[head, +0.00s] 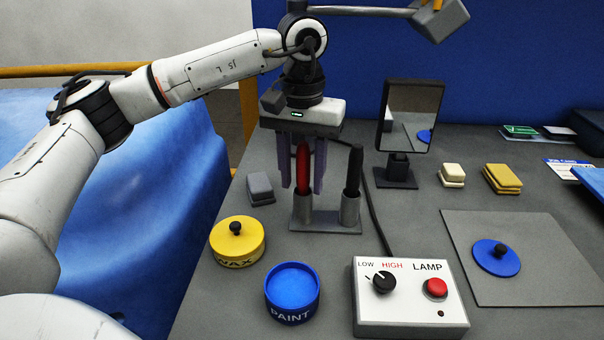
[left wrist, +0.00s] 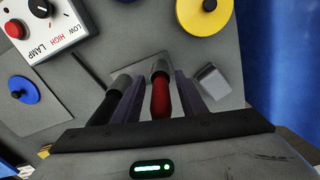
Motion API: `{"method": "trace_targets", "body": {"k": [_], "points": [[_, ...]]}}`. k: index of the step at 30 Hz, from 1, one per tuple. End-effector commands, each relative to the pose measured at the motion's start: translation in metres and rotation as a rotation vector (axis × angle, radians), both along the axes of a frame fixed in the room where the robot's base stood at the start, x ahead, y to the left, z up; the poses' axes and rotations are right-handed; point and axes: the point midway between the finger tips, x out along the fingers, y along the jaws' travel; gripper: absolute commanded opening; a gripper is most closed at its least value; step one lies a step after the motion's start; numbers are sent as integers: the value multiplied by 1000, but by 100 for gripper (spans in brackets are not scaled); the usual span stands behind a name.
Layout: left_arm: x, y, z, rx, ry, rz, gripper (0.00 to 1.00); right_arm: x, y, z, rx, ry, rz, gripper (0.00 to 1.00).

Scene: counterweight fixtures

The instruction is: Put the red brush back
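The red brush (head: 303,170) stands upright with its lower end in the left cup of a grey two-cup holder (head: 325,228). A black brush (head: 354,172) stands in the right cup. My left gripper (head: 303,180) points down from above, with one purple-grey finger on each side of the red brush. Narrow gaps show between the fingers and the handle, so the gripper looks open around it. The left wrist view also shows the red brush (left wrist: 161,98) between the fingers. My right gripper is not in view.
A yellow WAX tin (head: 237,246) and an open blue PAINT pot (head: 292,290) stand in front. A LAMP box (head: 410,300) with a cable is at front right. A mirror (head: 410,115) stands behind. A blue lid (head: 496,258) lies on a grey mat (head: 545,280).

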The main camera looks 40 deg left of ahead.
Motion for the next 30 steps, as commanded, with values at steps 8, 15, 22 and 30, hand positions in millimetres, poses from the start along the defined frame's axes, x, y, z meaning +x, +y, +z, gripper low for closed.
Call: {"method": "trace_targets", "body": {"k": [8, 15, 22, 30], "points": [[1, -1, 22, -2, -4, -1, 38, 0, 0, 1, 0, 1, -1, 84], [1, -1, 76, -1, -3, -1, 38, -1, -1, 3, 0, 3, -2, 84], [0, 0, 115, 1, -2, -1, 38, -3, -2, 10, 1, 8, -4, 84], [0, 0, 123, 0, 0, 0, 38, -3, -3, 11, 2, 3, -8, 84]]}}
